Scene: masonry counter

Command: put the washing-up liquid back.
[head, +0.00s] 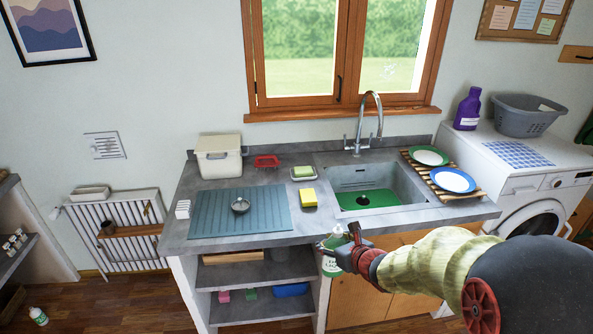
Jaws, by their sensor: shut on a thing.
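The washing-up liquid appears to be the bottle (331,266) with a green and white label, in front of the counter's front edge, below the sink. It looks about upright. My gripper (338,242) is shut on its upper part, and my fingers and wrist hide some of it. The grey stone counter (315,228) is behind and above the bottle. Its sink (378,174) has a green mat in it.
On the counter stand a yellow sponge (308,197), a soap dish (303,173), a red rack (267,161), a cream bin (219,157) and a metal bowl (240,205) on a ribbed mat (205,222). Plates (453,180) stand right of the sink. Open shelves (259,271) lie below.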

